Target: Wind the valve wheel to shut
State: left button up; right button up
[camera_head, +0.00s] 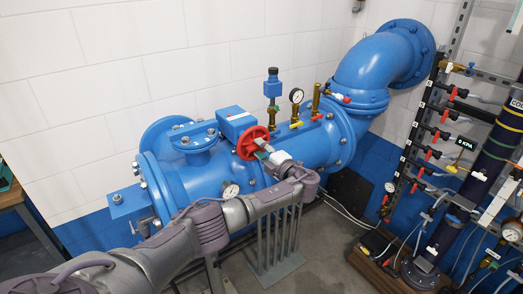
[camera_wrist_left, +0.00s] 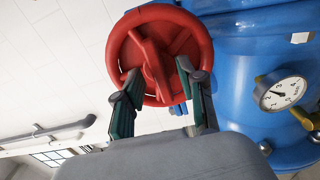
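The red valve wheel (camera_head: 247,143) is on the blue pipe assembly (camera_head: 205,178), beside a blue box. In the left wrist view the wheel (camera_wrist_left: 160,55) faces me, with a raised red bar across its middle. My left gripper (camera_head: 263,149) is at the wheel's right side in the head view. In the left wrist view its two dark green fingers (camera_wrist_left: 159,72) are spread apart in front of the lower rim, one on each side of the bar. I see no firm grip; whether the fingertips touch the wheel is unclear. My right gripper is out of view.
A round gauge (camera_head: 230,191) sits on the pipe just below the wheel. A blue-topped brass fitting (camera_head: 272,92) and another gauge (camera_head: 296,96) stand behind it. A rack of tubes and valves (camera_head: 455,150) fills the right. A table (camera_head: 30,215) is at far left.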

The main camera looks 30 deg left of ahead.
pick_arm(q)
jog(key=shift+d, duration=0.15)
jog(key=v, duration=1.1)
jog(key=shift+s+d, duration=0.2)
jog(key=shift+d, duration=0.15)
